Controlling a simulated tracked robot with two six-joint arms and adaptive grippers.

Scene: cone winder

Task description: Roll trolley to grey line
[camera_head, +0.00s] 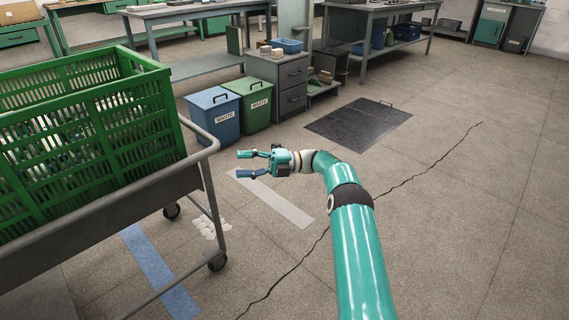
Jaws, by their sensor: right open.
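The trolley (165,187) stands at the left, with a grey tubular handle frame, a dark tray side and black castors. A green slatted crate (140,115) sits on it. A light grey line (275,200) is on the floor to the right of the trolley, apart from its castors. My right gripper (245,164) is open and empty, pointing left. In the picture it lies just right of the trolley's handle and over the far end of the grey line. I cannot tell whether it touches the handle. My left gripper is out of view.
A blue floor strip (158,272) runs under the trolley. Blue (214,117) and green (252,103) waste bins stand behind, beside a grey drawer cabinet (283,85). A dark floor plate (358,125) lies beyond. A crack crosses the open floor at right. Workbenches line the back.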

